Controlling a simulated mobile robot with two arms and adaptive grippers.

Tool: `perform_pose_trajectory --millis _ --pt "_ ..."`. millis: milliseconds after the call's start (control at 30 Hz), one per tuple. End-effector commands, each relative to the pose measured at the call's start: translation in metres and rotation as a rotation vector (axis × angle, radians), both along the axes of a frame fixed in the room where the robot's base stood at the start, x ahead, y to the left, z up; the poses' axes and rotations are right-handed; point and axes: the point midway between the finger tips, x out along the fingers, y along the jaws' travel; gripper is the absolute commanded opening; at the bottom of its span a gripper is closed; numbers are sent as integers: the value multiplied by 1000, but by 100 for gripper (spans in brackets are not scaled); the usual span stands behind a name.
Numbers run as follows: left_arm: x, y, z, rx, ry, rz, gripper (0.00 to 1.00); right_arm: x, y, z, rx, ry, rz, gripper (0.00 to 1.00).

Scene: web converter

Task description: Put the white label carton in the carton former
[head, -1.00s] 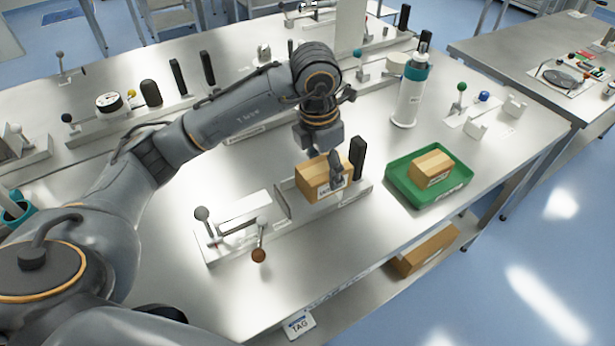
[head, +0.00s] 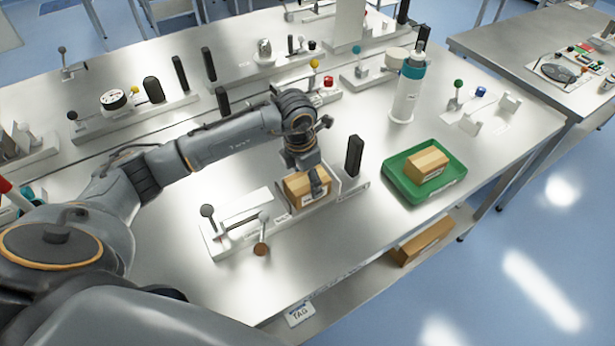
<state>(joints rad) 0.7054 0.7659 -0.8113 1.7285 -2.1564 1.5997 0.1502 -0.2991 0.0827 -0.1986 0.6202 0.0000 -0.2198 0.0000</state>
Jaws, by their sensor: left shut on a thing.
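A brown carton with a white label (head: 309,197) is at the middle of the long white fixture, which I take to be the carton former (head: 226,245). My left gripper (head: 313,181) is above the carton, shut on it, with a finger down its near side. The carton stands between the white plate area with the lever on the left and an upright plate on the right. I cannot tell whether its underside touches the fixture. The gripper hides part of its top. My right gripper is not in view.
A black post (head: 354,156) rises at the fixture's right end. A green tray (head: 396,187) with another brown carton (head: 427,163) lies to the right. A teal-topped bottle (head: 405,95) stands behind. A third carton (head: 422,242) is on the lower shelf. Bare bench lies in front.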

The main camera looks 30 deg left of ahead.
Motion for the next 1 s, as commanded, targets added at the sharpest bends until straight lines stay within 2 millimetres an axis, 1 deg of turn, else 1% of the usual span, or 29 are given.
perform_pose_trajectory --millis 100,133,167,200,233,567,700,733,867,1000 --pt "0 0 -4 0 0 0 21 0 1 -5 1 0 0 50" --pt "0 0 -3 0 0 0 65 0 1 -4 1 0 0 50" --pt "0 0 -2 0 0 0 71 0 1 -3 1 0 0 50" --pt "0 0 -2 0 0 0 79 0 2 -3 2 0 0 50" --pt "0 0 -2 0 0 0 83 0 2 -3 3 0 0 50" --pt "0 0 -2 0 1 1 83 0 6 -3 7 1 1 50" --pt "0 0 3 0 0 1 83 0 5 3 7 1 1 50" --pt "0 0 4 0 -2 0 83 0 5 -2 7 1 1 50" --pt "-2 2 24 1 -6 -1 83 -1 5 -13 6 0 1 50" --pt "-4 4 55 1 -8 1 83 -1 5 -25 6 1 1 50"
